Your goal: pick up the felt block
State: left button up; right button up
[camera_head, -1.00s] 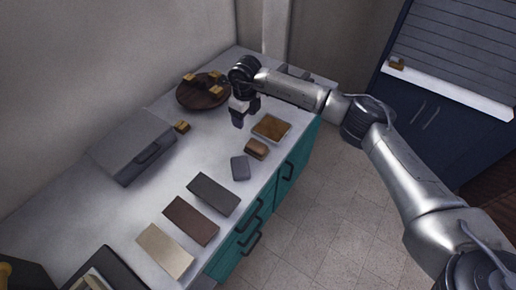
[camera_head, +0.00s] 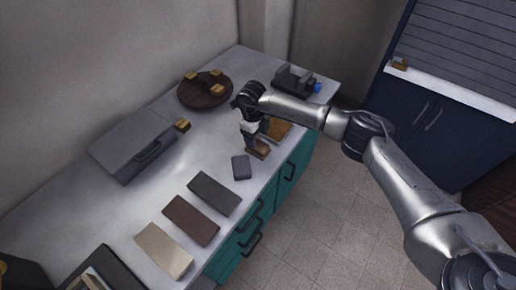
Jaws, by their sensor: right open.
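A small brown block (camera_head: 261,152) lies on the counter near its front edge, partly hidden by my right gripper. A small grey block (camera_head: 241,167) with rounded corners lies just in front of it. Which of the two is felt I cannot tell for sure from the surface. My right gripper (camera_head: 254,147) points down at the brown block, open, with its fingertips at or just above it. Whether the fingers touch it I cannot tell. My left gripper is out of view.
A tan-topped square (camera_head: 279,131) lies behind the brown block. Dark grey (camera_head: 214,193), brown (camera_head: 191,220) and cream (camera_head: 164,250) strips lie toward the near end. A grey case (camera_head: 130,143) and a round wooden board (camera_head: 205,92) with small blocks stand along the wall side.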

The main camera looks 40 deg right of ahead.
aim_at(258, 144)
jog(key=shift+s+d+f+b, duration=0.1)
jog(key=shift+f+b, duration=0.2)
jog(key=shift+f, duration=1.05)
jog(key=shift+s+f+b, duration=0.1)
jog(key=shift+f+b, duration=0.2)
jog(key=shift+f, duration=1)
jog(key=shift+c, duration=0.2)
jog(key=shift+w, duration=0.1)
jog(key=shift+c, duration=0.7)
jog(key=c, duration=0.4)
jog(key=shift+o, duration=0.2)
jog(key=shift+r, duration=0.2)
